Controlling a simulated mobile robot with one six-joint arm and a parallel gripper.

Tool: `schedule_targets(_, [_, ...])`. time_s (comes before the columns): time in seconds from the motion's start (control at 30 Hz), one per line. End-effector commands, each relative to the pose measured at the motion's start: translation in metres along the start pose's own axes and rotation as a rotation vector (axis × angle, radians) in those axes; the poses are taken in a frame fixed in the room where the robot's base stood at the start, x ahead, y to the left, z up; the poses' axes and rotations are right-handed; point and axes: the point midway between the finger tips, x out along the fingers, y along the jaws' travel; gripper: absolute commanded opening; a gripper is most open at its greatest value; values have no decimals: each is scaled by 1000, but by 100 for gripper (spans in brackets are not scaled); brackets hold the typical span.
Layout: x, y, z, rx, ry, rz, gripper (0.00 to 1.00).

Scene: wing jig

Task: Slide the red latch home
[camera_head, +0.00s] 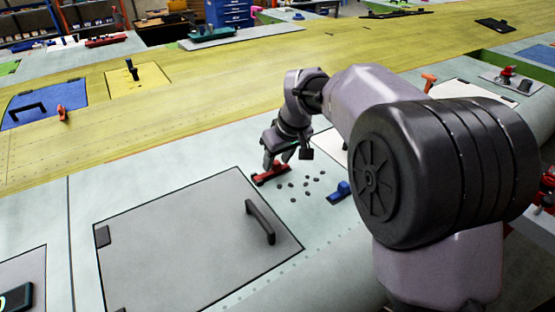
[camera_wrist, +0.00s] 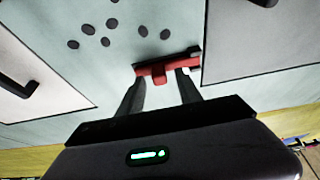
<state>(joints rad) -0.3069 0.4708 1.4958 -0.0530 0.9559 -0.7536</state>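The red latch (camera_head: 271,174) lies on the pale wing skin beside the corner of the grey panel, under my gripper (camera_head: 278,158). In the wrist view the latch (camera_wrist: 170,67) is a red bar on a dark base, with a short red knob (camera_wrist: 158,76) standing out toward me. My gripper (camera_wrist: 160,88) has its two dark fingers apart, one on each side of the knob, with clear space between them. The fingertips are close to the bar; I cannot tell whether they touch it.
A grey panel (camera_head: 190,235) with a black handle (camera_head: 260,222) lies at the front left. Several dark round spots (camera_head: 307,187) and a blue fitting (camera_head: 340,191) are right of the latch. An orange fitting (camera_head: 63,114) stands farther back left.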

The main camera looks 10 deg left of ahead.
Motion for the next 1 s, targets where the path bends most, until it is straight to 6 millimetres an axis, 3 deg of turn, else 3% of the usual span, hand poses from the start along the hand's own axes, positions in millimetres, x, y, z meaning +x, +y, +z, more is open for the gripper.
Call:
schedule_targets(0.03, [0,0,0,0,0,0,32])
schedule_targets(0.2, [0,0,0,0,0,0,0])
schedule_targets(1.0, [0,0,0,0,0,0,0])
